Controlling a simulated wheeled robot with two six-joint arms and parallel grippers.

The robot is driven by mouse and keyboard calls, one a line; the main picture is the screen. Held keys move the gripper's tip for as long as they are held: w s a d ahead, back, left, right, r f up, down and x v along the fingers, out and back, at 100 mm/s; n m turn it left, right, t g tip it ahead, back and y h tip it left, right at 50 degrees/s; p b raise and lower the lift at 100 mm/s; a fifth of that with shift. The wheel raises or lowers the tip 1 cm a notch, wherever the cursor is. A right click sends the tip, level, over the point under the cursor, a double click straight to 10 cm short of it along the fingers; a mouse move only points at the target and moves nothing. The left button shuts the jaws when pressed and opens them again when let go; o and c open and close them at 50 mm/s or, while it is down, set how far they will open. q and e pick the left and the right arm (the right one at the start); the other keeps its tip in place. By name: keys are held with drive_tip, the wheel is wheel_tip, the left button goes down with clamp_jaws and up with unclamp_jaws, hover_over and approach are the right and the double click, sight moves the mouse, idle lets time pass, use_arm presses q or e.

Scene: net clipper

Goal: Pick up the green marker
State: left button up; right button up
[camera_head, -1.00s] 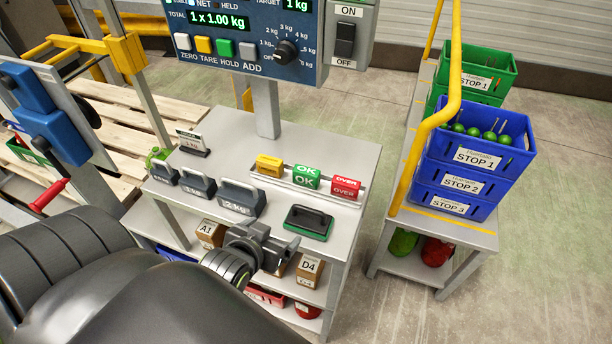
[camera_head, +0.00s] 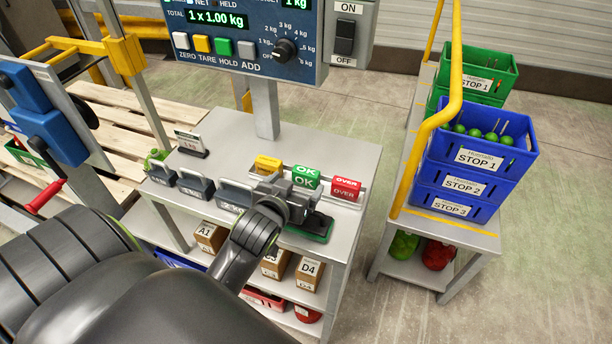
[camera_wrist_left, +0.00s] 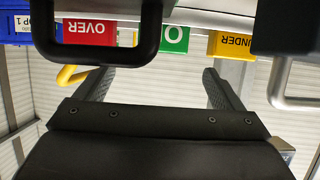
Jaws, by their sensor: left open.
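The green marker (camera_head: 306,177) is a block lettered OK. It stands in the rack on the table between the yellow marker (camera_head: 268,164) and the red OVER marker (camera_head: 346,188). My left gripper (camera_head: 289,190) is open and empty, low over the table just in front of the green marker. In the left wrist view the picture is upside down, and the green marker (camera_wrist_left: 175,40) shows beyond and between the spread fingers, apart from them. A dark bar partly covers it there. My right gripper is not in view.
Grey weights (camera_head: 197,184) with handles stand to the left of the gripper. A green-based black-handled block (camera_head: 310,228) lies just right of and below it. The scale panel (camera_head: 250,45) rises behind the rack. A yellow rail (camera_head: 436,120) and blue crates (camera_head: 470,170) stand to the right.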

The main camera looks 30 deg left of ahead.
sight(304, 175)
use_arm(q)
drive_tip(key=shift+p+x, duration=0.65)
drive_tip(key=shift+x, duration=2.55)
drive_tip(key=shift+s+a+f, duration=0.1)
drive_tip(key=shift+a+f, duration=0.05)
drive_tip(key=shift+a, duration=0.05)
drive_tip(key=shift+c, duration=0.4)
drive_tip(key=c, duration=1)
